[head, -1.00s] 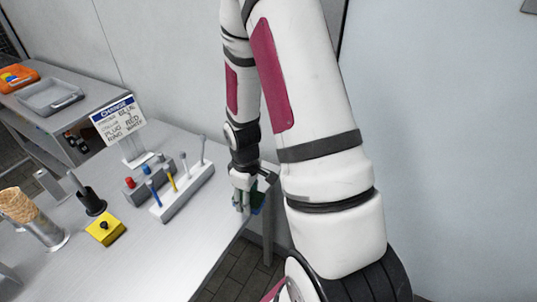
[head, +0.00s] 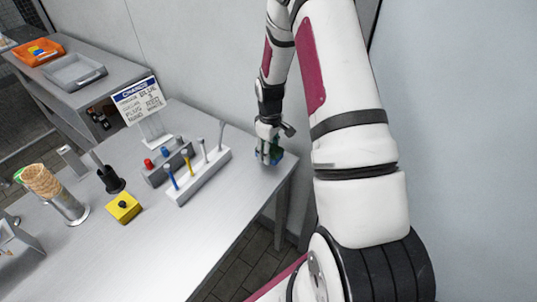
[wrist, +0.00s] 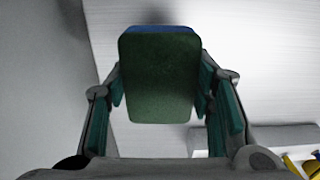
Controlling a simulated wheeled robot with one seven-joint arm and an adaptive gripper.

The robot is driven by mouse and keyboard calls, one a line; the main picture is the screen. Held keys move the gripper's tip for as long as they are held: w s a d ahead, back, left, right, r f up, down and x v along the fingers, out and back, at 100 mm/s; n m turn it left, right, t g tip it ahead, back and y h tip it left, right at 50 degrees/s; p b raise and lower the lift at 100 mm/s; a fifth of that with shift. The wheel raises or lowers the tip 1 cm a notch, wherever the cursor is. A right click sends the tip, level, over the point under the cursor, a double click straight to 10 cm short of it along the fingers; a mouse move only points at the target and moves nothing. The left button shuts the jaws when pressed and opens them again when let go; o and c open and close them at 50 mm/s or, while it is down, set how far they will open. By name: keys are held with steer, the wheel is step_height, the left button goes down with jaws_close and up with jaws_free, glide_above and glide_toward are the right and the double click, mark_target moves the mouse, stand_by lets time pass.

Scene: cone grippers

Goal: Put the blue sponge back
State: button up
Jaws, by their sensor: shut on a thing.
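The sponge (head: 277,155) is blue with a dark green face. My gripper (head: 268,157) is shut on it, above the right end of the grey table (head: 232,225). In the wrist view the green face (wrist: 160,85) fills the space between the two teal-padded fingers, with a blue strip along its top edge. The fingers of my gripper (wrist: 160,100) press its left and right sides. I cannot tell whether the sponge touches the table top.
A white rack (head: 203,180) with several upright rods stands left of my gripper. A grey block with red and blue buttons (head: 165,165), a sign (head: 139,100), a yellow box (head: 123,207) and a cone holder (head: 68,208) stand further left. An orange tray (head: 38,52) and a grey tray (head: 75,72) are at the back.

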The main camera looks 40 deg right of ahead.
steer(key=shift+w+d, duration=0.2)
steer(key=shift+w, duration=0.4)
steer(key=shift+w+f+p, duration=0.15)
steer(key=shift+f+p, duration=0.15)
steer(key=shift+f, duration=1.5)
steer(key=shift+f, duration=0.1)
steer(key=o, duration=1.2)
